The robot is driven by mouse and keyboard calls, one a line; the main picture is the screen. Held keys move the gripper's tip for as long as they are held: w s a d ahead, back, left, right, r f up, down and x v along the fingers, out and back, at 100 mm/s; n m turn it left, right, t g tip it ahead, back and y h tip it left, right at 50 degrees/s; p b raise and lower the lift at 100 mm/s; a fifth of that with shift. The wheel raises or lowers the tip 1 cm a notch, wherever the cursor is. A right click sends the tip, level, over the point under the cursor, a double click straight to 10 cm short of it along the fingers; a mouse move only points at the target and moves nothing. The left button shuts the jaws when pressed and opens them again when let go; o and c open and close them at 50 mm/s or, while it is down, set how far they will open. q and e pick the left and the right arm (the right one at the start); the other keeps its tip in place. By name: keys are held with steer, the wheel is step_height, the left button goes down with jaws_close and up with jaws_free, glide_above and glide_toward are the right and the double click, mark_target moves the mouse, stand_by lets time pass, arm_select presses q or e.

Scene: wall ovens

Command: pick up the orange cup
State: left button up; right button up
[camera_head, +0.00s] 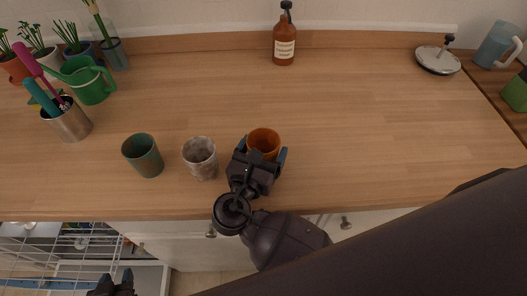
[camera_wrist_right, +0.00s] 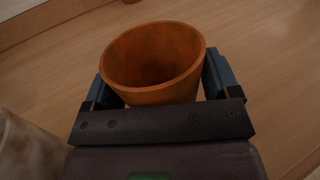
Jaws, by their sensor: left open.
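The orange cup (camera_head: 264,140) stands upright on the wooden counter near its front edge. In the right wrist view the cup (camera_wrist_right: 152,65) fills the space between the fingers, its open rim facing the camera. My right gripper (camera_head: 262,153) reaches in from the front with one finger on each side of the cup; in the right wrist view the gripper (camera_wrist_right: 163,85) shows a narrow gap by the right finger. The cup's lower part is hidden. My left gripper (camera_head: 113,284) is low at the bottom left edge, below the counter, partly cut off and away from the cup.
A grey mottled cup (camera_head: 200,160) stands close left of the orange cup, with a green cup (camera_head: 143,157) farther left. A metal utensil holder (camera_head: 70,122) and green watering can (camera_head: 91,84) are at left. A brown bottle (camera_head: 284,45) stands behind. An open dish rack (camera_head: 70,255) lies below left. The counter's right middle is clear.

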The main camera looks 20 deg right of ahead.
steer(key=c, duration=0.5)
steer(key=shift+c, duration=0.2)
steer(key=shift+r, duration=0.6)
step_height(320, 180, up, 19)
steer(key=p, duration=0.4)
steer(key=w+d+f+t+y, duration=0.2)
steer(key=d+f+y, duration=0.2)
steer(key=f+y, duration=0.1)
steer(key=w+d+f+m+t+y, duration=0.1)
steer(key=w+d+f+t+y, duration=0.1)
steer(key=f+y, duration=0.4)
steer(key=shift+w+d+f+t+y+p, duration=0.3)
steer(key=shift+d+y, duration=0.1)
steer(key=shift+d, duration=0.45)
